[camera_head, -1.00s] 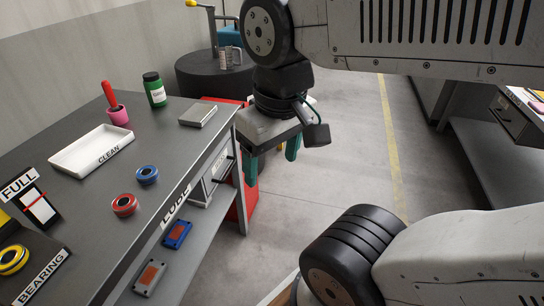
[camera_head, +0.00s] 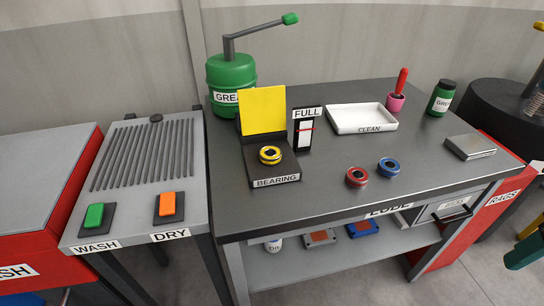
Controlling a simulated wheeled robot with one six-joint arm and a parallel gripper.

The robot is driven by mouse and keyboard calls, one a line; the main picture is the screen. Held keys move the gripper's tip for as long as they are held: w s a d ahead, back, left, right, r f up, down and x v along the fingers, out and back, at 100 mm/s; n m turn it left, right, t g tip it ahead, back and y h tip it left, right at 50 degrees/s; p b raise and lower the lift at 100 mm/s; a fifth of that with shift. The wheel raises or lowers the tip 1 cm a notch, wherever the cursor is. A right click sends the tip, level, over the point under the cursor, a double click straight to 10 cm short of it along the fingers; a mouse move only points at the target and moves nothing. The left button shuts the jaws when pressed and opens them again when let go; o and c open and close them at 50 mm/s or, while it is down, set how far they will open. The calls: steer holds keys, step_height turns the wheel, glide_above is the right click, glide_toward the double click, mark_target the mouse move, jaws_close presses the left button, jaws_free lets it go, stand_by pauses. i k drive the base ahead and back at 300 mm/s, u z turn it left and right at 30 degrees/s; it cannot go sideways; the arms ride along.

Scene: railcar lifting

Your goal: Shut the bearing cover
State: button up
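The yellow bearing cover (camera_head: 263,111) stands raised at the back of a black unit labelled BEARING (camera_head: 245,158) on the dark lube bench. A yellow ring with a dark centre (camera_head: 270,155) sits on the unit's top in front of the cover. A FULL gauge (camera_head: 306,130) stands just right of the cover. My gripper (camera_head: 527,240) shows only in part at the right edge, with its green fingers apart. It is well to the right of the unit, past the bench, and nothing shows between the fingers.
A green grease pump (camera_head: 230,72) with a long handle stands behind and left of the cover. A red ring (camera_head: 356,178), a blue ring (camera_head: 388,167) and a white CLEAN tray (camera_head: 350,112) are to the right. The bench front (camera_head: 300,205) before the unit is clear.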

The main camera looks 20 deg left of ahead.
mark_target(263, 110)
steer(key=k, duration=0.5)
steer(key=u, duration=0.55)
steer(key=i, duration=1.05)
steer(key=u, duration=0.5)
